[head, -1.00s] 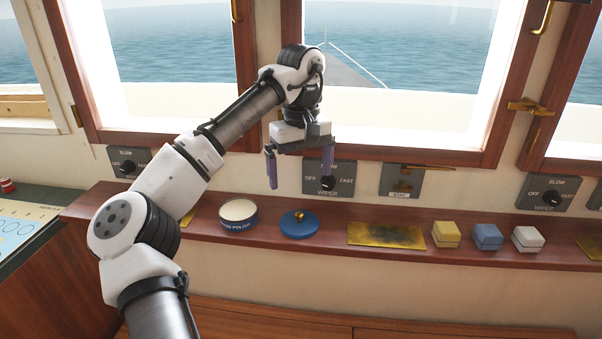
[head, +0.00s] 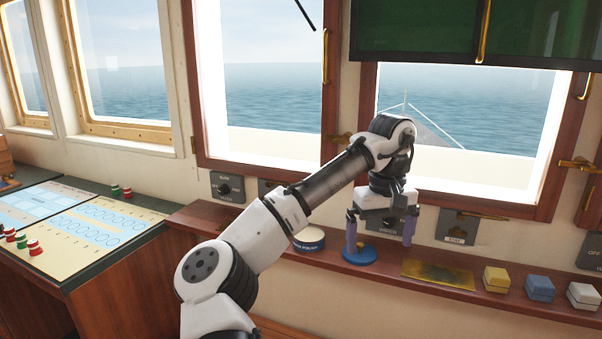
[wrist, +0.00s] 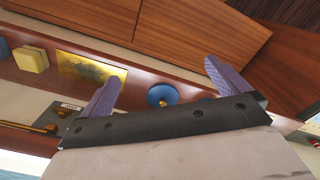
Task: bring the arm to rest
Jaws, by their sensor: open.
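My gripper (head: 380,232) is open and empty, with its two purple fingers pointing down. In the head view it hangs over the wooden ledge, in front of the window, above a blue lid with a brass knob (head: 358,256). In the wrist view, the open fingers of my gripper (wrist: 160,85) stand apart with nothing between them that they touch. The blue lid also shows in the wrist view (wrist: 162,95), lying on the ledge beyond the fingers. My arm is bent and raised across the head view.
A round polish tin (head: 309,240) stands left of the lid, partly behind my arm. A brass plate (head: 438,275) and yellow (head: 496,279), blue (head: 540,288) and white (head: 582,296) blocks lie along the ledge (head: 415,292). Wiper controls line the wall. A console (head: 75,225) is at left.

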